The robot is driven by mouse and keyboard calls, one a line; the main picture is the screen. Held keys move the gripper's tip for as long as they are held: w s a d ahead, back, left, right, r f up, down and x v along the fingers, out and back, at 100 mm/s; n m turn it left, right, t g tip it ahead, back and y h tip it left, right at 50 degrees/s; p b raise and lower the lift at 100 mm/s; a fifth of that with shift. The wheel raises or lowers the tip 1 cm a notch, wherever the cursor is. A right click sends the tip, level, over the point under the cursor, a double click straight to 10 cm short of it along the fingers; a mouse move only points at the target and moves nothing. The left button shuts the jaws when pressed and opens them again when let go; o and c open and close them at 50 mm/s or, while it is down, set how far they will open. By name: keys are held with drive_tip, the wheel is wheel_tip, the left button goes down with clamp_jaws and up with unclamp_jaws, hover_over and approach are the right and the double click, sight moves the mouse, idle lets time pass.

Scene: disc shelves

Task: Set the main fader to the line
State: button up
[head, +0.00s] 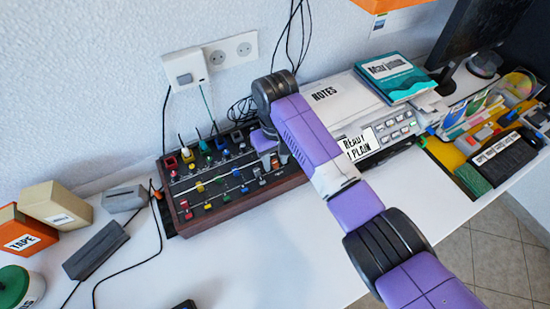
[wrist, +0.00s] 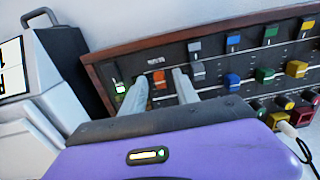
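The mixer (head: 222,206) is a dark panel in a brown wooden case with rows of coloured fader caps. It also shows in the wrist view (wrist: 120,66). My gripper (head: 275,160) is over the mixer's right end. In the wrist view its two grey fingers (wrist: 162,84) stand apart, with an orange fader cap (wrist: 159,78) showing between their tips. I cannot tell whether either finger touches it. A small pale label sits just above that cap, too blurred to read surely. A white cap (wrist: 120,87) is left of the fingers. The target line is not clear.
A grey block (head: 96,250), a tape box (head: 25,232) and cables lie to the left. The white desk in front is mostly clear.

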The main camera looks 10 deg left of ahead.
clamp_jaws()
idle(1.4)
